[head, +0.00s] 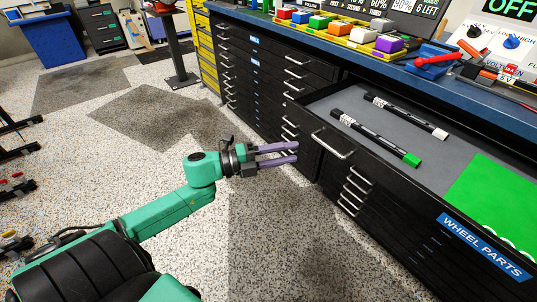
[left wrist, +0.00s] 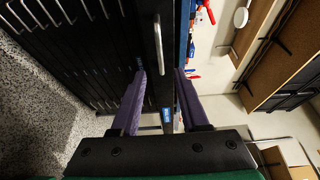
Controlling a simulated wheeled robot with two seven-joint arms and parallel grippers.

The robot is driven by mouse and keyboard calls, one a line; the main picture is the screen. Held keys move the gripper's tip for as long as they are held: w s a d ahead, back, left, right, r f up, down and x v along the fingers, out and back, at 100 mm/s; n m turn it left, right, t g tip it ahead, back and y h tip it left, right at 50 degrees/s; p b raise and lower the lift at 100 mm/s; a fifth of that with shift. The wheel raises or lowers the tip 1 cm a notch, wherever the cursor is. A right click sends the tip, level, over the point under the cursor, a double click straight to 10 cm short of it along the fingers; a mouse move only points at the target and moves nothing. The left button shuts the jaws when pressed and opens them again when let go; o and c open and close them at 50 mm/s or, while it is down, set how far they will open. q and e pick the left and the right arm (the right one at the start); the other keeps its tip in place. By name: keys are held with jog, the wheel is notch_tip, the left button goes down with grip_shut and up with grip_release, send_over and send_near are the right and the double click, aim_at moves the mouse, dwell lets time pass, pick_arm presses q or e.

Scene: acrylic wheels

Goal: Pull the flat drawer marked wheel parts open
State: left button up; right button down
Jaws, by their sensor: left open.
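The flat drawer (head: 412,200) with the blue WHEEL PARTS label (head: 482,248) stands pulled out from the black cabinet in the head view. Its silver bar handle (head: 333,145) is on the front, towards the drawer's left end. My left gripper (head: 298,153) has two purple fingers, spread apart and empty. It is to the left of the handle and looks apart from it. In the left wrist view the fingers (left wrist: 160,75) are parted, with a bar handle (left wrist: 158,45) beyond their tips; I cannot tell which drawer it belongs to. My right gripper is not in view.
Two dark tubes (head: 377,138) and a green sheet (head: 487,205) lie in the drawer. The blue worktop (head: 350,60) above holds coloured blocks on a yellow tray (head: 343,40) and a red-handled tool (head: 436,60). The speckled floor before the cabinet is clear.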

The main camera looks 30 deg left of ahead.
pick_arm(q)
jog(key=v, duration=0.5)
jog(key=shift+p, duration=0.3)
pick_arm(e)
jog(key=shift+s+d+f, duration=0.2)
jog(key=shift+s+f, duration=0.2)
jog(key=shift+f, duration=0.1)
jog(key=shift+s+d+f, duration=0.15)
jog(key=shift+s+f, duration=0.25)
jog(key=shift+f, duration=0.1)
